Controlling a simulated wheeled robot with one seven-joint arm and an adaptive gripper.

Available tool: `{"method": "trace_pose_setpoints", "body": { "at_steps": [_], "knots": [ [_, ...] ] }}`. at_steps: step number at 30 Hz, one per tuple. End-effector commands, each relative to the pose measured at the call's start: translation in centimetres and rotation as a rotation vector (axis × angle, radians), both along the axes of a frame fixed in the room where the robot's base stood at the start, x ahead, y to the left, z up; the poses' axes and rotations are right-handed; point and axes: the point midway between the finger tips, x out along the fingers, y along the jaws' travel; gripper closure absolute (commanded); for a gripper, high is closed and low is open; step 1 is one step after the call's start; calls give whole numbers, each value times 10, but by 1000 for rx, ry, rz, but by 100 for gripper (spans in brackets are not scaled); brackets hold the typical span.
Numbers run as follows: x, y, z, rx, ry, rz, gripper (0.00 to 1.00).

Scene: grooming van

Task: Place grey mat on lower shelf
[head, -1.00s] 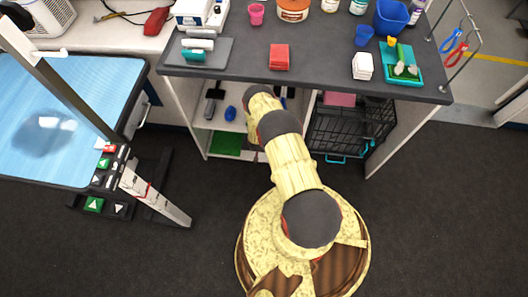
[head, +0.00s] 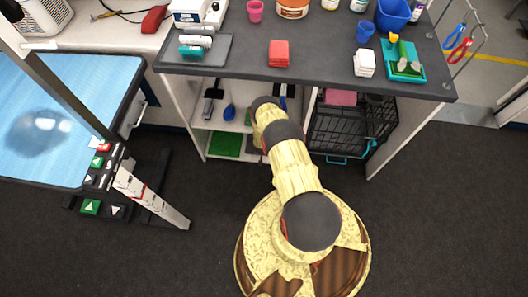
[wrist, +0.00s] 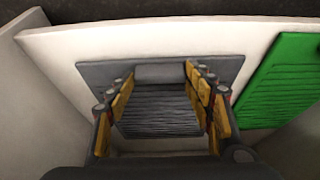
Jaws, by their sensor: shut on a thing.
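The grey mat (wrist: 225,69) shows in the wrist view, with a flat rim, a raised block and a ridged middle. My gripper (wrist: 163,90) is shut on the grey mat, with its yellow-padded fingers on either side of the ridged part. The mat is over the white lower shelf (wrist: 140,42), beside a green mat (wrist: 285,75). It looks flat on the shelf or very close above it; I cannot tell which.
The green mat (head: 226,144) lies on the lower shelf at left. A black wire crate (head: 340,130) stands right of the shelves. The dark counter (head: 320,62) overhangs the shelves. A blue-topped table (head: 60,110) stands at left. The floor in front is clear.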

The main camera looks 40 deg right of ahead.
Motion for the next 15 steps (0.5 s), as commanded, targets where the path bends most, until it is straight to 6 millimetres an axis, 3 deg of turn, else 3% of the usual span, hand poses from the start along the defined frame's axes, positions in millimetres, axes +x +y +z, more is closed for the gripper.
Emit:
{"method": "trace_pose_setpoints", "body": {
  "at_steps": [10, 15],
  "knots": [
    [0, 0, 0, 0, 0, 0, 29],
    [0, 0, -1, 0, 0, 0, 29]
  ]
}}
